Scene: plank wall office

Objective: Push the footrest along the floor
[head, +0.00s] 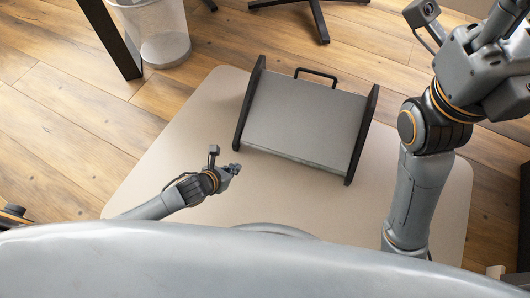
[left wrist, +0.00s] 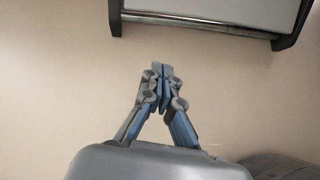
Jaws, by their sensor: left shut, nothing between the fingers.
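The footrest (head: 302,116) is a grey slanted panel between two black side frames, with a black handle at its far edge. It stands on a beige floor mat (head: 150,172). My left gripper (head: 236,168) is just left of and nearer than the footrest's front left corner, apart from it. In the left wrist view my left gripper (left wrist: 160,68) is shut and empty over the mat, and the near edge of the footrest (left wrist: 205,12) crosses the top. My right arm rises at the right of the head view; its fingertips are outside the picture.
A white wastebasket (head: 158,38) stands on the wood floor at the upper left, beside a black table leg (head: 112,38). A dark chair base (head: 318,18) lies beyond the footrest's handle. The mat is bare around the footrest.

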